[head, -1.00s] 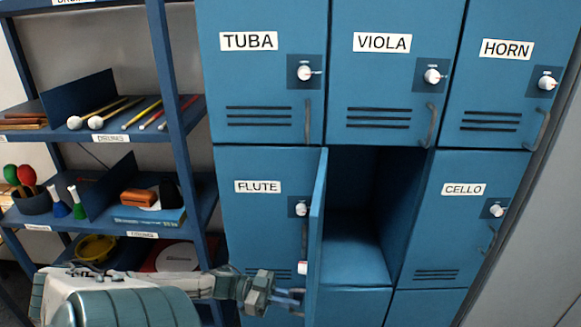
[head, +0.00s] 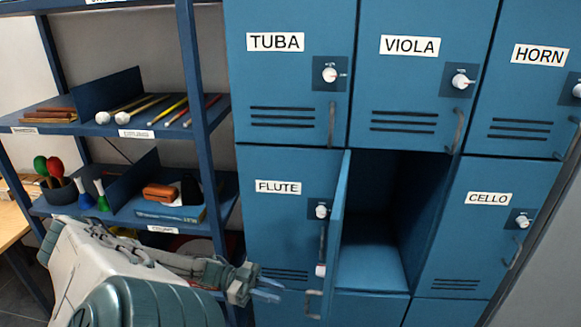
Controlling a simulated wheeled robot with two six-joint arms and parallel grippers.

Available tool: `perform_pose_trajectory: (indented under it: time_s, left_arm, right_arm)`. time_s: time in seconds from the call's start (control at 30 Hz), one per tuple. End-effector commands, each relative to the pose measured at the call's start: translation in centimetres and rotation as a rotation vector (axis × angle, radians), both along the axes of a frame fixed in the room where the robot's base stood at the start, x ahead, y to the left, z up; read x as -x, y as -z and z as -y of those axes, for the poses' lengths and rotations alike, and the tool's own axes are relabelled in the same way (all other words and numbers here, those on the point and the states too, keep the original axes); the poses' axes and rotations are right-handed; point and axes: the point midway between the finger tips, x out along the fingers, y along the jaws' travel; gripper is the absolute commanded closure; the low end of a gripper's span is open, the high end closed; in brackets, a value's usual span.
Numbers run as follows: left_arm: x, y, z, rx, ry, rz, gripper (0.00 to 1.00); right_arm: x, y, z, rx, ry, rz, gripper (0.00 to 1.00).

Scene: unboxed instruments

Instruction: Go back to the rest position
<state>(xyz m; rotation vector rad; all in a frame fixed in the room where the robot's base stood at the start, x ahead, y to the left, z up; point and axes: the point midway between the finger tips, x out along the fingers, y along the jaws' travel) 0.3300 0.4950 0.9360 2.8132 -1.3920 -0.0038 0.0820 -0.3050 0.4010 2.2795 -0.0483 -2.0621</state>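My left gripper (head: 268,290) is low in the head view, in front of the lower part of the FLUTE locker door (head: 275,225). Its fingers point right, toward the edge of the open locker door (head: 340,220), and a gap shows between them and that door's handle. Whether the fingers are apart is too small to tell. I see nothing held in them. The open locker (head: 375,255), between FLUTE and CELLO, looks empty inside. My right gripper is not in view.
A blue shelf rack (head: 200,130) stands at left with mallets, maracas (head: 50,168), bells and an orange block (head: 159,192). A wooden table edge (head: 12,225) shows at far left. The TUBA (head: 280,95), VIOLA (head: 405,100), HORN and CELLO (head: 480,240) lockers are shut.

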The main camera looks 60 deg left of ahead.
Motion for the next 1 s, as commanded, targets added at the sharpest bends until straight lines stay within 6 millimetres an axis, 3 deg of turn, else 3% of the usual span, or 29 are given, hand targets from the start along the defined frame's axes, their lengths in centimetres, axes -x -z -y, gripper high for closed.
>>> perform_pose_trajectory:
  time_s: [0.2,0.8,0.9,1.0]
  left_arm:
    - [0.9,0.0,-1.2,0.001,-0.001,0.001,0.75]
    - [0.9,0.1,-1.3,-0.002,-0.007,0.001,0.75]
    - [0.8,1.7,-2.3,-0.030,-0.067,0.000,0.75]
    - [0.6,5.7,-4.5,-0.104,-0.216,-0.015,0.75]
  right_arm:
    - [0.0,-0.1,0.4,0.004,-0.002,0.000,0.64]
    - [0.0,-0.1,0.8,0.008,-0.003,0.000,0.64]
    - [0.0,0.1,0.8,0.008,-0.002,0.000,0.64]
    - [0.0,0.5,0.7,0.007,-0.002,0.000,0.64]
